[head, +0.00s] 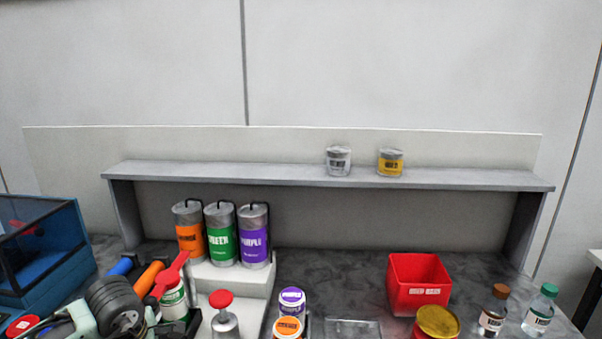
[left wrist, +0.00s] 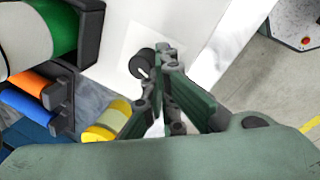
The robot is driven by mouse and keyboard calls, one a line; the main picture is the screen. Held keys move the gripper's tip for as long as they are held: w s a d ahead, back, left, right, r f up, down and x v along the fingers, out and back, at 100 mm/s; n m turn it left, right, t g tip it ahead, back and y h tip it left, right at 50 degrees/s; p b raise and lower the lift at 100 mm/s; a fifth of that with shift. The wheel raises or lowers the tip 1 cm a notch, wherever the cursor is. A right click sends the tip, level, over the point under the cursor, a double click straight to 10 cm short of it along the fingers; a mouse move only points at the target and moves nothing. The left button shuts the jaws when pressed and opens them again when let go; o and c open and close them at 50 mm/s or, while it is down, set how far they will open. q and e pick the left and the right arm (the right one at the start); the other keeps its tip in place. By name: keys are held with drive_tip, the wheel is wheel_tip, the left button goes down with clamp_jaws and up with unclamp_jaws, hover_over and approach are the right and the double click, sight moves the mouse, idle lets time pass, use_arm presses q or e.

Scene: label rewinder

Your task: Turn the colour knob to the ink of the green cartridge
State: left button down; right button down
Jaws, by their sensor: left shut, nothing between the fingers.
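The green cartridge (head: 221,234) stands upright between an orange cartridge (head: 189,232) and a purple cartridge (head: 254,236) on a white stepped stand in the head view. A round black knob (left wrist: 142,64) with a pale pointer mark sits on a white panel in the left wrist view. My left gripper (left wrist: 164,52) is shut and empty, its fingertips just right of the knob; I cannot tell whether they touch it. No colour marks around the knob can be read. My right gripper is not in view.
A green-and-white roll (left wrist: 40,35), orange and blue rollers, and a yellow part (left wrist: 106,122) lie left of my gripper. In the head view are a red bin (head: 418,284), two bottles, a red-topped dispenser (head: 223,314) and a shelf (head: 260,174) with two jars.

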use_arm(q)
drive_tip(key=shift+w, duration=0.25)
drive_tip(key=shift+d+f+b, duration=0.1)
drive_tip(key=shift+f+b, duration=0.05)
drive_tip(key=shift+b, duration=0.3)
idle(0.4)
drive_tip(key=shift+d, duration=0.1)
drive_tip(key=shift+w+d+b, duration=0.1)
drive_tip(key=shift+w+b, duration=0.1)
drive_tip(key=shift+b, duration=0.45)
drive_tip(key=shift+d+b, duration=0.2)
drive_tip(key=shift+b, duration=0.3)
drive_tip(key=shift+s+d, duration=0.15)
drive_tip(key=shift+s, duration=0.1)
wheel_tip(320, 180, up, 6)
drive_tip(key=p, duration=0.3)
